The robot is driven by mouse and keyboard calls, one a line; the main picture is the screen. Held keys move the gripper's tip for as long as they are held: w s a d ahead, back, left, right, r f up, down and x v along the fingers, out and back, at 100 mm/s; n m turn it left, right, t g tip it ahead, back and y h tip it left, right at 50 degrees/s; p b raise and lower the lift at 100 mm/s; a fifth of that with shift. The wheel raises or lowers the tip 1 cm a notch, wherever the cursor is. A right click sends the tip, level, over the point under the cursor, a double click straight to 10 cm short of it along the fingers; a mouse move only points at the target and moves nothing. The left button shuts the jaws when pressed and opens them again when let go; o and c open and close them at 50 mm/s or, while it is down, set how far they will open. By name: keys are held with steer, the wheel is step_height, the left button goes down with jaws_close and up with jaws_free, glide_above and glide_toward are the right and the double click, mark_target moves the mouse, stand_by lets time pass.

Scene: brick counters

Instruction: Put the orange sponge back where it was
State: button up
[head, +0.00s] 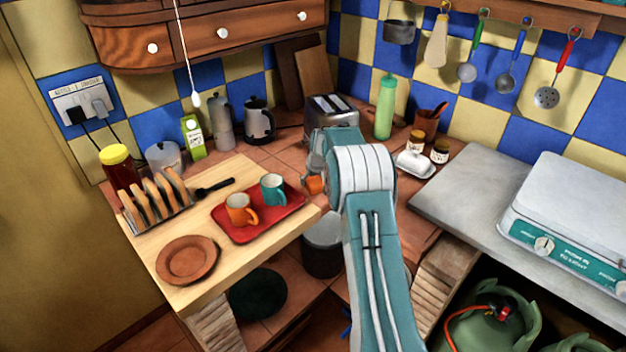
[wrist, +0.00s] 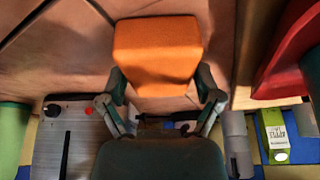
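The orange sponge (wrist: 157,55) fills the upper middle of the wrist view, with a finger against each side of its near end. My gripper (wrist: 161,90) is shut on it. In the head view the sponge (head: 314,185) shows as a small orange patch just right of the red tray, partly hidden by my arm. My gripper (head: 317,165) is mostly behind my arm there. Tiled counter shows behind the sponge in the wrist view; I cannot tell whether the sponge touches it.
The red tray (head: 283,224) with an orange mug (head: 241,210) and a teal mug (head: 272,188) stands close on the left. The toaster (head: 333,112) is behind, a green bottle (head: 385,106) behind right.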

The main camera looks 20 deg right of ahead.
stand_by(0.4)
steer(key=v, duration=1.2)
steer(key=s+a+r, duration=1.3)
steer(key=s+r, duration=0.1)
steer(key=s, duration=0.4)
steer(key=s+a+f, duration=0.1)
steer(key=s+a, duration=0.2)
steer(key=s, duration=0.8)
steer(key=s+a+f+t, duration=0.1)
steer(key=s+a, duration=0.3)
steer(key=s, duration=0.7)
steer(key=shift+s+f, duration=0.15)
steer(key=shift+f, duration=0.15)
